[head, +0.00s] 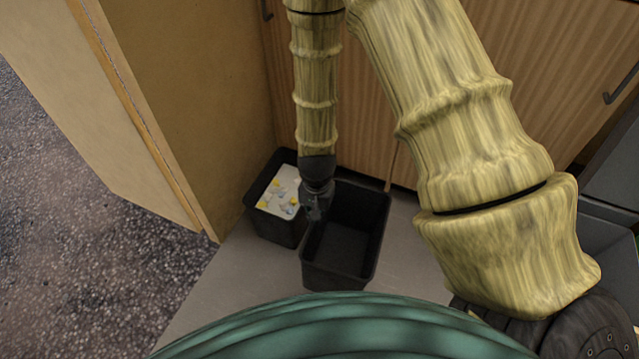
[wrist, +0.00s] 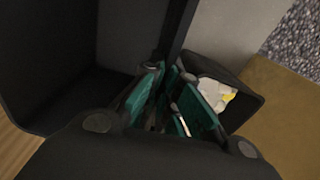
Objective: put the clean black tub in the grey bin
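The empty black tub (head: 364,222) stands upright on the pale grey floor panel in the head view, and its inside looks clean. It fills the left of the wrist view (wrist: 60,100). My gripper (head: 318,212) is at this tub's left rim, pointing down. In the wrist view, its green-padded fingers (wrist: 168,88) are close together around the line of the rim; whether they press on the wall is hidden. A grey box-like thing (head: 603,236) at the right edge of the head view may be the grey bin; it is partly cut off.
A second black tub (head: 275,228) holding white stuff with yellow and grey bits stands close on the left; it also shows in the wrist view (wrist: 240,110). A wooden cabinet front (head: 375,125) rises behind, and a tan panel (head: 190,90) stands left.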

